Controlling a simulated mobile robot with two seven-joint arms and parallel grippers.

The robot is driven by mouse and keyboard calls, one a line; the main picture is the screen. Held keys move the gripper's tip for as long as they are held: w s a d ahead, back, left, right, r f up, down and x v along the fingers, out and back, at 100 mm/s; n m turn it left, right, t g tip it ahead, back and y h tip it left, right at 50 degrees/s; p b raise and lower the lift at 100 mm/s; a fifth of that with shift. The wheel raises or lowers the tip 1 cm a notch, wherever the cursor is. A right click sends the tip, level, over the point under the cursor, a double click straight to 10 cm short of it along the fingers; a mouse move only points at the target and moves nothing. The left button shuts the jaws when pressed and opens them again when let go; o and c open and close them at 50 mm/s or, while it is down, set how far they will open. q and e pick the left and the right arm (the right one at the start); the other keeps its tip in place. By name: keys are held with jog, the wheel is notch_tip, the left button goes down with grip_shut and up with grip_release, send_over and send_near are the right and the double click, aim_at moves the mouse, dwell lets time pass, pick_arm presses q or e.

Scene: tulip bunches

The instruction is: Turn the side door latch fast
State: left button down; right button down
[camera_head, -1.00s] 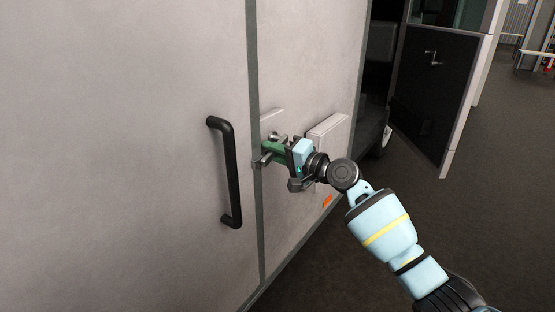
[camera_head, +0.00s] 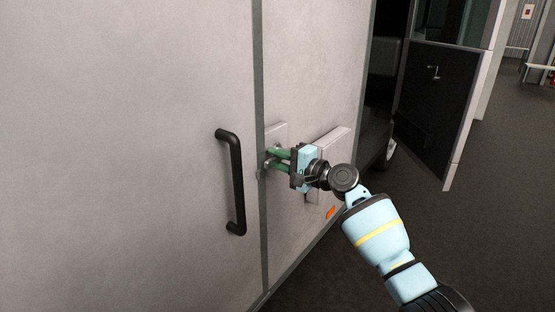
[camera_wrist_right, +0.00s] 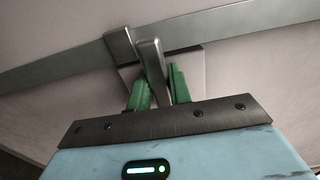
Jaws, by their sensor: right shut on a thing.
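The side door latch is a grey metal lever (camera_wrist_right: 152,62) in the right wrist view, on a flat plate (camera_head: 280,131) beside the dark vertical seam of the pale side wall. My right gripper (camera_head: 272,160) has two green fingers, one above the other in the head view. They are shut on the latch lever, which runs between them in the wrist view (camera_wrist_right: 160,88). A grey metal block (camera_wrist_right: 120,46) sits over the seam strip beside the lever. The fingers and gripper body hide much of the latch in the head view. My left gripper is not in view.
A black door handle (camera_head: 235,185) stands out left of the seam. A raised pale panel (camera_head: 333,145) lies close behind my right gripper. A dark open door panel (camera_head: 435,95) stands at the right, with clear floor (camera_head: 480,220) in front.

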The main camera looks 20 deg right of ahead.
jog(key=shift+r, duration=0.1)
jog(key=c, duration=1.3)
grip_release()
jog(key=shift+p+v, duration=0.3)
jog(key=shift+v, duration=3.65)
